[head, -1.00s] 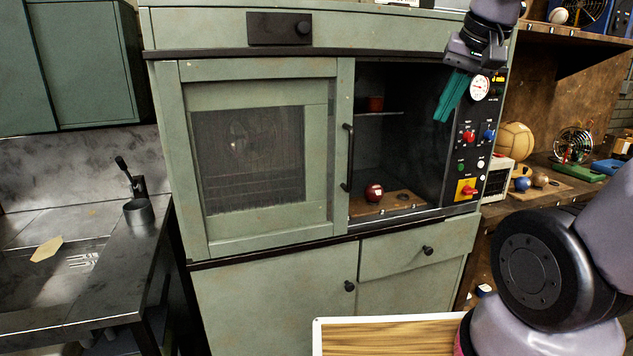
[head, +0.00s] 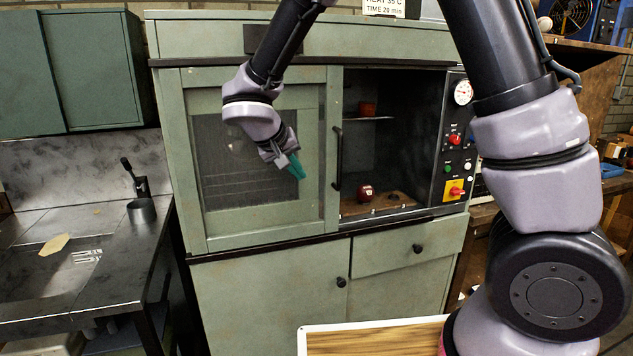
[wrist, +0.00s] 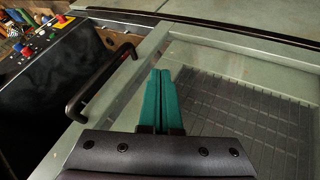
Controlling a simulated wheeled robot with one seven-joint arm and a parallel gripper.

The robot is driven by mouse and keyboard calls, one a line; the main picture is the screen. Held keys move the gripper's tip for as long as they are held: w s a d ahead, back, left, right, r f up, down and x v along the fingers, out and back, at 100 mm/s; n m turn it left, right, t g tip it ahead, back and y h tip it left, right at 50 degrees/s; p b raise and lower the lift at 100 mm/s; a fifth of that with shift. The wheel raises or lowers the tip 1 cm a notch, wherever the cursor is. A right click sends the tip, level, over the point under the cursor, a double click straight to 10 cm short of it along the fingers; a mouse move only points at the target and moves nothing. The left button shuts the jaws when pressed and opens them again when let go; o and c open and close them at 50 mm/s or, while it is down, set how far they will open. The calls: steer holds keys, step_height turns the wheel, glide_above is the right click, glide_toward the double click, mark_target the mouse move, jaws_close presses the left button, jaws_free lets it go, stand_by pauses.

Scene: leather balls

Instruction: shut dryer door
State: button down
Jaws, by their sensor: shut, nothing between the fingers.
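The dryer door (head: 225,226) is a green framed sliding panel with a mesh window, covering the left part of the dryer. The right part stands open, with a dark interior (head: 395,130). A black vertical bar handle (head: 338,158) is on the door's right edge. My gripper (head: 299,172) has teal fingers, shut and empty, in front of the door left of the handle. In the wrist view the closed fingers (wrist: 159,98) lie over the door frame and window, and the handle (wrist: 100,84) is to their left. I cannot tell whether they touch the door.
Inside the opening, a dark red ball (head: 365,193) rests on a wooden board and a red object (head: 367,108) on a shelf. A control panel (head: 456,140) is right of the opening. A metal sink counter (head: 110,235) stands left, and a wood-topped surface (head: 375,340) is in front.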

mark_target(326, 185)
steer(key=x, duration=1)
steer(key=d, duration=0.1)
steer(key=d+r, duration=0.1)
steer(key=shift+w+d, duration=0.2)
steer(key=shift+d, duration=0.1)
steer(key=shift+w+d+r, duration=0.1)
steer(key=shift+w+d, duration=0.1)
steer(key=shift+d, duration=0.4)
steer(key=shift+d, duration=0.1)
